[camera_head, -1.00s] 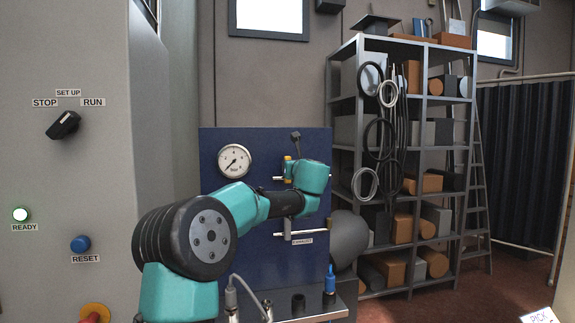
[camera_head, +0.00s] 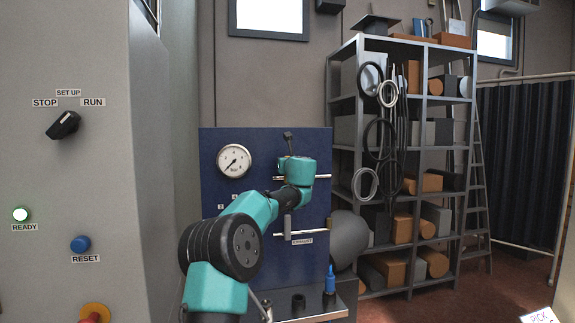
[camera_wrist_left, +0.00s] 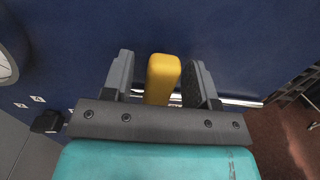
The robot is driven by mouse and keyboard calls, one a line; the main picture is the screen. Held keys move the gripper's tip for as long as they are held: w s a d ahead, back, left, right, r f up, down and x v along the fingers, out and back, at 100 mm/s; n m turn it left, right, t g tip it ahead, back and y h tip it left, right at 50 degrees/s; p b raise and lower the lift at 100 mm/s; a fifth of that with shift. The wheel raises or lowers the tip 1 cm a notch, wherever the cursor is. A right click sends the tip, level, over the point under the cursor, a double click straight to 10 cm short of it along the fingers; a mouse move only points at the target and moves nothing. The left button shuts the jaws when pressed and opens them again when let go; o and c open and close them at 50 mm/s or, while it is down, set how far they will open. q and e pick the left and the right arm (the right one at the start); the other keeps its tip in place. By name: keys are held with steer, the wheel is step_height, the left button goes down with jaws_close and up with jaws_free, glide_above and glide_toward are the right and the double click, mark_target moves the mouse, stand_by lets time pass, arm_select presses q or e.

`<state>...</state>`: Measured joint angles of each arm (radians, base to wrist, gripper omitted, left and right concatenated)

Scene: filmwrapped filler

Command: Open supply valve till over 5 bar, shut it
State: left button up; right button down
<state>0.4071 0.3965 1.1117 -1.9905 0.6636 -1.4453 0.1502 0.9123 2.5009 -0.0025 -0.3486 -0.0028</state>
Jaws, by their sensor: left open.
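The pressure gauge (camera_head: 234,161) is on the blue panel (camera_head: 265,142); its needle points to the lower left, near the low end. In the left wrist view the yellow valve handle (camera_wrist_left: 163,75) points across the silver pipe (camera_wrist_left: 240,102). My left gripper (camera_wrist_left: 162,62) is open with a finger on each side of the handle; a gap shows on both sides. In the head view my wrist covers most of this valve, and its pipe (camera_head: 322,176) shows to the right. A grey lever (camera_head: 288,226) is on the lower pipe, above the EXHAUST label (camera_head: 302,242). My right gripper is not in view.
A grey cabinet at the left carries a selector knob (camera_head: 63,125), a lit READY lamp (camera_head: 20,214) and a blue RESET button (camera_head: 81,243). A blue bottle (camera_head: 330,279) stands on the ledge below the panel. A loaded shelf rack (camera_head: 398,44) stands to the right.

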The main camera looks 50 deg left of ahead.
arm_select(q)
steer(key=shift+c, duration=0.2)
jaws_close()
stand_by(0.4)
